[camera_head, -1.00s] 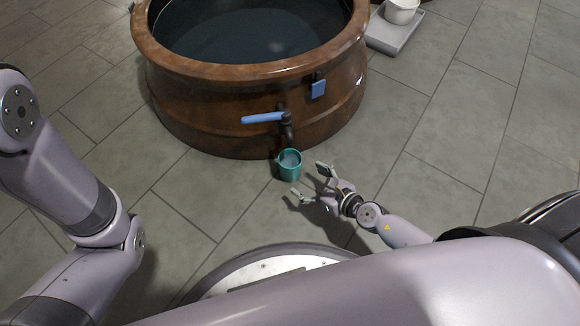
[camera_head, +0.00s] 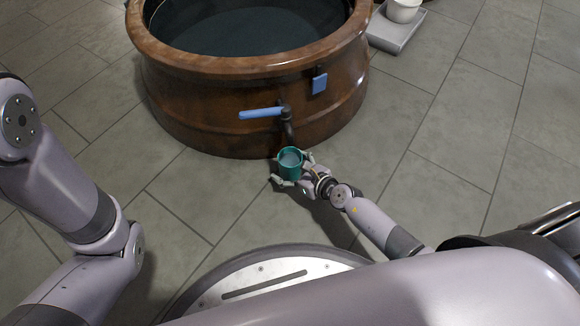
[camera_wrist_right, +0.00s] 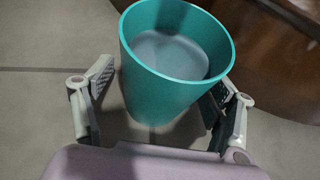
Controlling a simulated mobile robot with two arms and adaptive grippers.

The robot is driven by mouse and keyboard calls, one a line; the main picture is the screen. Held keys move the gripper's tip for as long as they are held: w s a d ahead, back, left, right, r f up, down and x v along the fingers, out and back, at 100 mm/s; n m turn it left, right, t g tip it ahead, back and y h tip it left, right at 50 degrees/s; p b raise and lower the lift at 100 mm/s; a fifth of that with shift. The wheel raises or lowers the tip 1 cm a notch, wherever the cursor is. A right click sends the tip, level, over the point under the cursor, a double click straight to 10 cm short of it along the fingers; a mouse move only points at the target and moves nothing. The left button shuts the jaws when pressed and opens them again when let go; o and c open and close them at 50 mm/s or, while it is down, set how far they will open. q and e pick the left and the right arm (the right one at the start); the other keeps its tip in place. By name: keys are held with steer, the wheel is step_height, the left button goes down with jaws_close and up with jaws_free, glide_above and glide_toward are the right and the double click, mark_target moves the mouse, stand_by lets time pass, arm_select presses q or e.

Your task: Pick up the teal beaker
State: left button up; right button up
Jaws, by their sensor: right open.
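The teal beaker (camera_head: 291,164) stands upright below the tap of the big brown tub in the head view, with greyish liquid inside. It also fills the middle of the right wrist view (camera_wrist_right: 165,95). My right gripper (camera_head: 291,172) is open, with one finger on each side of the beaker. In the right wrist view, the gripper (camera_wrist_right: 155,95) shows a gap at the left finger, while the right finger is close to the beaker wall; I cannot tell whether it touches. My left gripper is not in view; only the left arm shows.
The brown tub (camera_head: 210,118) of dark liquid stands just behind the beaker. Its tap has a blue handle (camera_head: 262,113), and a blue tag (camera_head: 319,83) hangs on its side. A white pot (camera_head: 403,10) sits on a grey tray (camera_head: 394,36) at upper right. Tiled floor is clear around.

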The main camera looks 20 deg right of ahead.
steer(key=shift+c, duration=0.2)
steer(key=shift+r, duration=0.1)
steer(key=c, duration=1.5)
